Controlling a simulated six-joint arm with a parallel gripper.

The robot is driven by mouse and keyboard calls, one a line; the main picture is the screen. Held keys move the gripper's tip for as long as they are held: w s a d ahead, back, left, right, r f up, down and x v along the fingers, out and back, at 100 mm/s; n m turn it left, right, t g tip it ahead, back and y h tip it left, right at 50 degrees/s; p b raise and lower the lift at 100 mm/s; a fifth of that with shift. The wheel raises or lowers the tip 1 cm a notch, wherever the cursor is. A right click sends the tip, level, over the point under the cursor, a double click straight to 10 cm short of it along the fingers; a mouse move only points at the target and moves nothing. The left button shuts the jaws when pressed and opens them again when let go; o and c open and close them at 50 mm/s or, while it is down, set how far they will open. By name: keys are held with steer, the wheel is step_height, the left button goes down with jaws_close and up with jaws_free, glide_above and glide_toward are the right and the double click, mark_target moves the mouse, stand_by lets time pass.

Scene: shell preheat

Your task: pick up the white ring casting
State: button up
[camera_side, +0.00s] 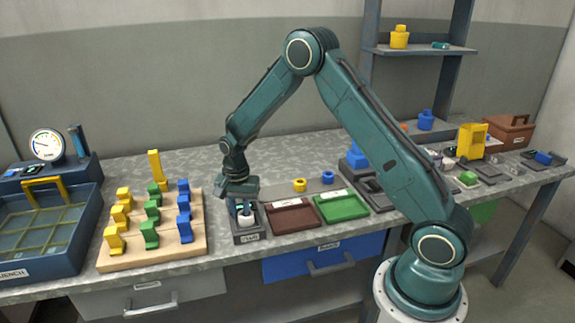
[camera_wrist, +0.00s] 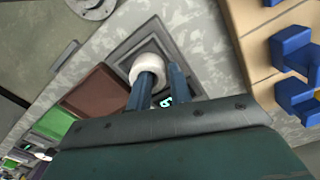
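The white ring casting (camera_wrist: 136,68) sits in a square grey tray (camera_wrist: 116,60) in the wrist view. In the side view the ring (camera_side: 246,221) shows low between the fingers, in the tray (camera_side: 248,239) at the bench front. My gripper (camera_side: 243,208) points down at it. In the wrist view my gripper (camera_wrist: 161,72) has its two blue fingers apart. The left finger reaches over or into the ring's opening, and the right finger is beside its outer right side. Whether both fingers press on the ring wall cannot be told.
A wooden board (camera_side: 180,253) with yellow, green and blue blocks stands left of the tray. A brown tray (camera_side: 294,228) and a green tray (camera_side: 341,217) lie to its right.

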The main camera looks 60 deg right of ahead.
mark_target(241, 213)
steer(key=shift+c, duration=0.4)
jaws_close()
steer(key=shift+r, duration=0.1)
step_height(241, 213, up, 20)
stand_by(0.6)
stand_by(0.4)
